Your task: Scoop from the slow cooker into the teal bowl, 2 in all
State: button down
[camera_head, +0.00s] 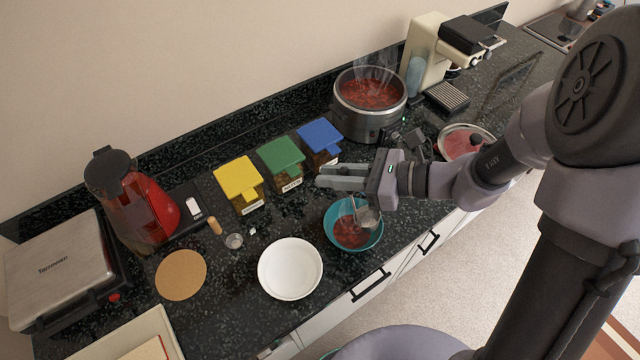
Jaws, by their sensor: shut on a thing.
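The slow cooker (370,124) stands open at the back of the counter, full of chunky red food with steam above it. The teal bowl (333,233) is near the counter's front edge and has some red food (350,232) in it. My gripper (322,177) is above and behind the teal bowl, shut on the handle of a ladle. The ladle's metal head (367,216) hangs over the right part of the teal bowl. Whether the ladle touches the bowl or holds food I cannot tell. Most of its handle is hidden by my gripper.
A white bowl (290,268) sits left of the teal bowl. Yellow (238,180), green (282,158) and blue (320,138) lidded containers stand behind. A lid (466,143) lies right of the cooker, near a coffee machine (432,55). A red blender-like appliance (140,205) stands left.

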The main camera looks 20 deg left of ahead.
jog(key=s+d+r+n+y+b, duration=0.1)
jog(key=d+r+y+b, duration=0.2)
jog(key=d+b, duration=0.1)
jog(key=shift+s+d+r+t+y+b, duration=0.2)
jog(key=shift+s+d+t+y+b, duration=0.15)
jog(key=shift+y+b, duration=0.1)
